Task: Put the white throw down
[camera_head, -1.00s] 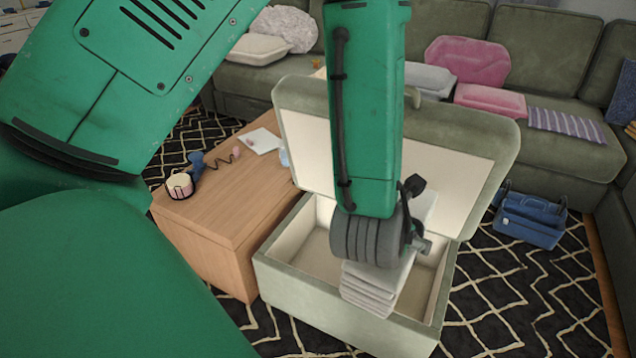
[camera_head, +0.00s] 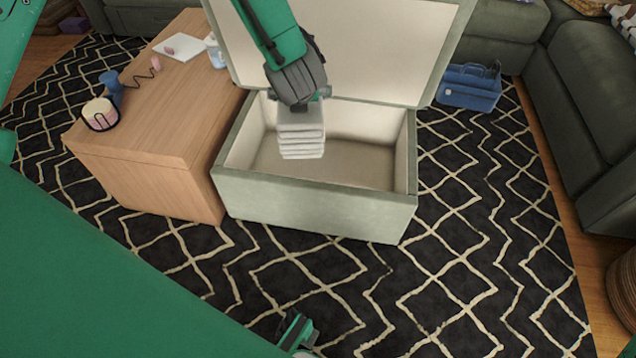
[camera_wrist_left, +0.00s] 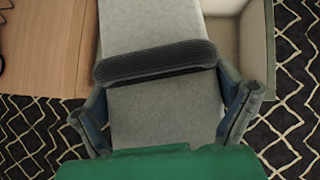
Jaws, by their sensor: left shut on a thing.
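The white throw (camera_head: 301,137) is a folded, layered stack. My left gripper (camera_head: 303,103) is shut on its upper end, and the throw hangs below it. In the head view the throw is over the opening of the pale green storage ottoman (camera_head: 310,205), near its left inner side. I cannot tell its exact height over the ottoman's floor. In the left wrist view the throw (camera_wrist_left: 160,115) fills the space between my fingers, with a dark grey bar across it. A small green and dark part of my body shows at the head view's bottom edge; its jaw state is unclear.
The ottoman's lid (camera_head: 350,45) stands open behind the box. A blue caddy (camera_head: 468,88) sits on the rug to the right. The patterned rug (camera_head: 480,240) in front is clear.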

